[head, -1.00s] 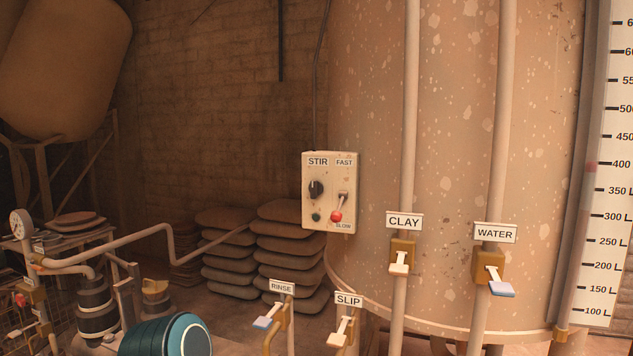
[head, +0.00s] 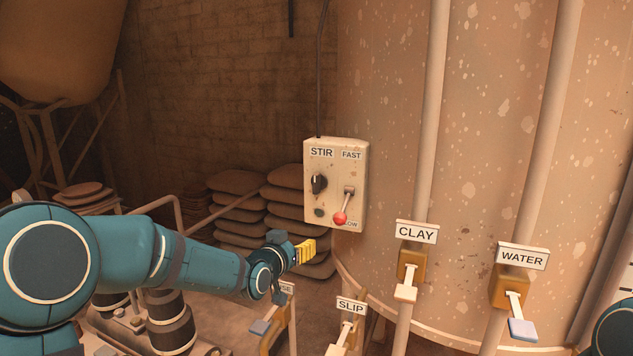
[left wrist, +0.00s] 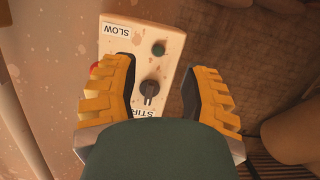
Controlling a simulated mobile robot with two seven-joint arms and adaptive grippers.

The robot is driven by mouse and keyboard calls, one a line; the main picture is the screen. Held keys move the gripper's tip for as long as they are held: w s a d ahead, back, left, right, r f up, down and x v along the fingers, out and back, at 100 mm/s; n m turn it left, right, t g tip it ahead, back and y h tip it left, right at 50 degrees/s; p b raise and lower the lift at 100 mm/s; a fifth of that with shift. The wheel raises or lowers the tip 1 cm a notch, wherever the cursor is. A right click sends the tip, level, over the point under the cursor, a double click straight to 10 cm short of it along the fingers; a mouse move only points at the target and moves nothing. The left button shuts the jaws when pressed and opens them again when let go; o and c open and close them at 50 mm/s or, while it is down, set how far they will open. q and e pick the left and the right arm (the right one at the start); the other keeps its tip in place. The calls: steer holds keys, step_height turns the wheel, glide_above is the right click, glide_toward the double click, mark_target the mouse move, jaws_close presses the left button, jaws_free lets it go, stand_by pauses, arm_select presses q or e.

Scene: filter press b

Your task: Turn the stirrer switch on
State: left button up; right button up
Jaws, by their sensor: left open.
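The pale stirrer box (head: 337,160) is mounted at the tank's left side, labelled STIR, FAST and SLOW. Its black rotary switch (head: 318,184) sits under STIR, with a small dark green button (head: 319,212) below it. A red-tipped lever (head: 341,217) sits on the box's right half, its tip down by SLOW. My left gripper (head: 305,251) is open and empty, below and left of the box. In the left wrist view the black switch (left wrist: 150,89) shows between the open yellow fingers of my left gripper (left wrist: 162,78), apart from them. My right gripper is out of view.
Valves labelled CLAY (head: 410,270), WATER (head: 512,295) and SLIP (head: 345,335) stand right of and below the box. The RINSE label is partly hidden behind my left gripper. Stacked sacks (head: 285,197) lie left of the box. The large tank (head: 470,150) stands behind the pipes.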

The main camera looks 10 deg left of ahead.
arm_select(q)
steer(key=t, duration=0.2)
glide_toward(315, 183)
steer(key=s, duration=0.2)
steer(key=shift+m, duration=0.4)
steer(key=w+p, duration=0.1)
steer(key=w, duration=0.3)
steer(key=w+d+p, duration=0.1)
steer(key=w, duration=0.3)
steer(key=w+d+p, duration=0.1)
steer(key=w, duration=0.4)
steer(key=shift+f, duration=0.2)
jaws_close()
steer(key=shift+r, duration=0.1)
